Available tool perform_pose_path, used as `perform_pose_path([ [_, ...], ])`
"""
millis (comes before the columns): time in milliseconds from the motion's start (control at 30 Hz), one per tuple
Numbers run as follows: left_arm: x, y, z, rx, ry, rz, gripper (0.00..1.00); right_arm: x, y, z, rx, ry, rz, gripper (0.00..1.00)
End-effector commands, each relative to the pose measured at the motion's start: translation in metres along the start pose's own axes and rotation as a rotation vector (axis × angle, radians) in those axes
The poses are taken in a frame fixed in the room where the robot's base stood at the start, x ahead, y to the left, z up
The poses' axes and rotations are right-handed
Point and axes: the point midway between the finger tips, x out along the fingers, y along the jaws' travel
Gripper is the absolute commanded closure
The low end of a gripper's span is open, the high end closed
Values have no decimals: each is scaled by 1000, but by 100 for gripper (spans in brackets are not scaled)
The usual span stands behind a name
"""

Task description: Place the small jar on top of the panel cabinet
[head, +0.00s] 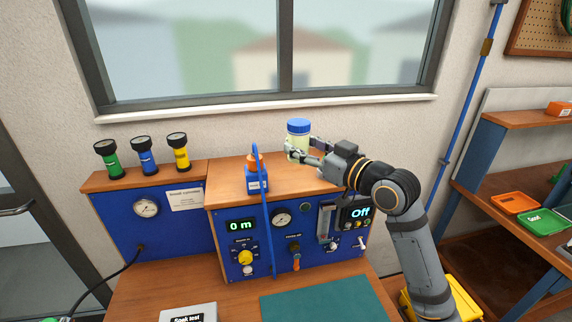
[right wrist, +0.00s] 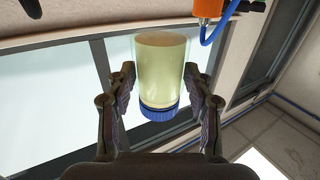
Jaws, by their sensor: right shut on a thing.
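The small jar (head: 298,142) is pale yellow-green with a blue lid and stands upright in the head view. My right gripper (head: 302,150) is shut around its sides, with the arm coming from the right. The panel cabinet (head: 300,184) has a blue front with gauges and displays and a wooden top. The jar is over the back part of that top; I cannot tell if its base touches the wood. In the right wrist view the jar (right wrist: 160,70) sits between both fingers (right wrist: 158,88), lid toward the palm side of the picture. My left gripper is not in view.
An orange-capped blue device (head: 256,175) with a blue hose stands on the cabinet top, left of the jar. Green, blue and yellow torches (head: 145,157) stand on the lower cabinet at left. The window sill (head: 220,108) runs behind. The cabinet top between device and gripper is bare.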

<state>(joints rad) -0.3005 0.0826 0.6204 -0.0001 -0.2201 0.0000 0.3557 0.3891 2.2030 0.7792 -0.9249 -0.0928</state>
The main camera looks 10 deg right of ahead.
Motion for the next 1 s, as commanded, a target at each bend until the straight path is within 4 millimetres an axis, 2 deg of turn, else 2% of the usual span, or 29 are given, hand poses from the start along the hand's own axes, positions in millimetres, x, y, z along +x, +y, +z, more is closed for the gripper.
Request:
perform_pose_path([
  [67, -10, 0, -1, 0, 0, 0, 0, 18, -1, 3, 13, 3, -3, 92],
  [100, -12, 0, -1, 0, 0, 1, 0, 26, 0, 15, 15, -2, -2, 92],
  [200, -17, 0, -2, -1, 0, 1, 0, 43, 2, 36, 10, -1, -1, 92],
  [333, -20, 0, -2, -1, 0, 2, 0, 56, 2, 53, 5, 1, -1, 92],
  [567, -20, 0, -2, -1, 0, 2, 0, 62, 3, 61, 1, 2, 0, 92],
  [800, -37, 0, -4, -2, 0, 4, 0, 66, 3, 92, 3, 0, 1, 92],
  [1000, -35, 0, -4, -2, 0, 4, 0, 66, 3, 96, -1, 3, 1, 92],
])
